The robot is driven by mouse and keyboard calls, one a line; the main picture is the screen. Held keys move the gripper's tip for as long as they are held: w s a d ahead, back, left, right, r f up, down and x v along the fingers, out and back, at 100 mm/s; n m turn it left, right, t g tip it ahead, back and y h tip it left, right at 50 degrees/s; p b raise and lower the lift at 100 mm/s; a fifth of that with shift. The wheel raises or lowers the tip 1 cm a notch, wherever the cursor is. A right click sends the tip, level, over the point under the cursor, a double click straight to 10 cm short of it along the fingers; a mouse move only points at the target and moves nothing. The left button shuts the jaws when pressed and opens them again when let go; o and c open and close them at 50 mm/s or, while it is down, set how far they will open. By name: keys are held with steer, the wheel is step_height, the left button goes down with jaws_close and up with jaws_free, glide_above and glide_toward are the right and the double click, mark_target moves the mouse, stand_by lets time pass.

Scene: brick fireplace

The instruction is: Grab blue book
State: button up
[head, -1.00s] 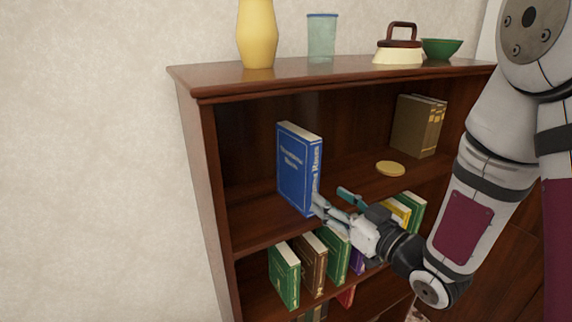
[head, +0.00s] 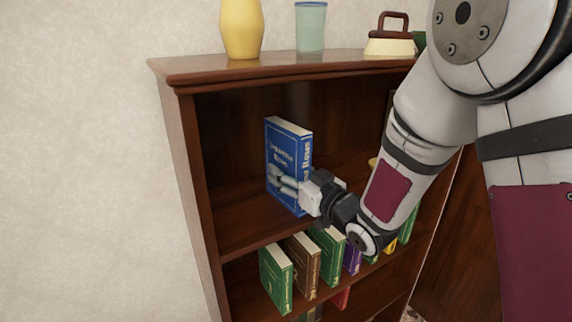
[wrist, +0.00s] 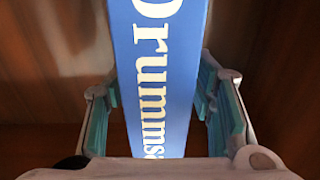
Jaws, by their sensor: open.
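The blue book (head: 288,150) stands upright on the upper shelf of the wooden bookcase, its spine and one cover showing in the head view. My gripper (head: 284,183) is at the lower part of the book, one finger lying across its front cover; the other finger is hidden in the head view. In the wrist view the blue book's spine (wrist: 162,70), with pale lettering, runs between the two fingers of my gripper (wrist: 160,108). The fingers are open on either side of the book, with a gap visible at each side.
The shelf below (head: 258,243) holds a row of green, brown, purple and yellow books (head: 303,262). A yellow vase (head: 241,28), a glass (head: 310,27) and an iron-like object (head: 390,38) stand on the bookcase top. Clear shelf lies left of the blue book.

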steer(key=shift+x, duration=0.85)
steer(key=shift+c, duration=0.6)
jaws_close()
steer(key=shift+r, duration=0.15)
